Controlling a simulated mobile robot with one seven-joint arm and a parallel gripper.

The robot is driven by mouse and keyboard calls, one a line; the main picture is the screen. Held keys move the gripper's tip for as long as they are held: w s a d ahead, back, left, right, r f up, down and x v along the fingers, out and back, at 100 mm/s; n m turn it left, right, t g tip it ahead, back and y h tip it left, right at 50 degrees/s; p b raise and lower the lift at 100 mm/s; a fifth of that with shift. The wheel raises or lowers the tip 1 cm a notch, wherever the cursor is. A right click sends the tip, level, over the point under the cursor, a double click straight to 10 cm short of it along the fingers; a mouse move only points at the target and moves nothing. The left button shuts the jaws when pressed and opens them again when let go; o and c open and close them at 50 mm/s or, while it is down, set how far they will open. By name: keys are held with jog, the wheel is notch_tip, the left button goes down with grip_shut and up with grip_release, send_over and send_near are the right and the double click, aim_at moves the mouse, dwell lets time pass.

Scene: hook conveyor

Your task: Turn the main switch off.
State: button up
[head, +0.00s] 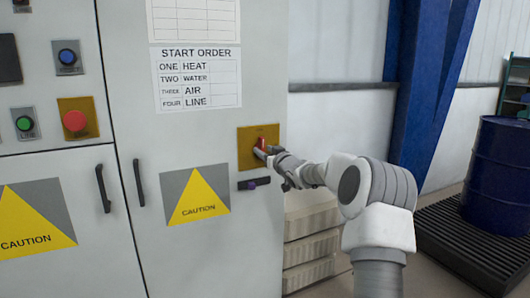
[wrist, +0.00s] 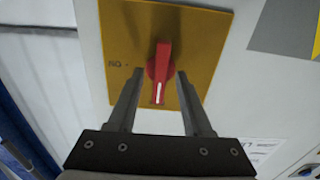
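The main switch is a red rotary handle (wrist: 160,67) on a yellow plate (wrist: 203,44), seen close in the wrist view. In the head view the red handle (head: 261,144) and its yellow plate (head: 245,159) sit on the right part of the grey cabinet. My gripper (wrist: 159,73) is open, with one finger on each side of the handle's lower end. Small gaps seem to show between fingers and handle. A white line marks the handle's end. In the head view my gripper (head: 262,153) partly covers the plate.
The cabinet carries a start-order sheet (head: 197,79), caution signs (head: 199,194), black door handles (head: 138,183), a red button (head: 74,121), a green button (head: 24,124) and a blue knob (head: 67,57). A blue drum (head: 497,175) stands on a dark grate at the right.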

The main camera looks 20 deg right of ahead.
jog(key=shift+s, duration=0.15)
jog(key=s, duration=1.7)
jog(key=shift+d, duration=0.3)
jog(key=shift+a, duration=0.1)
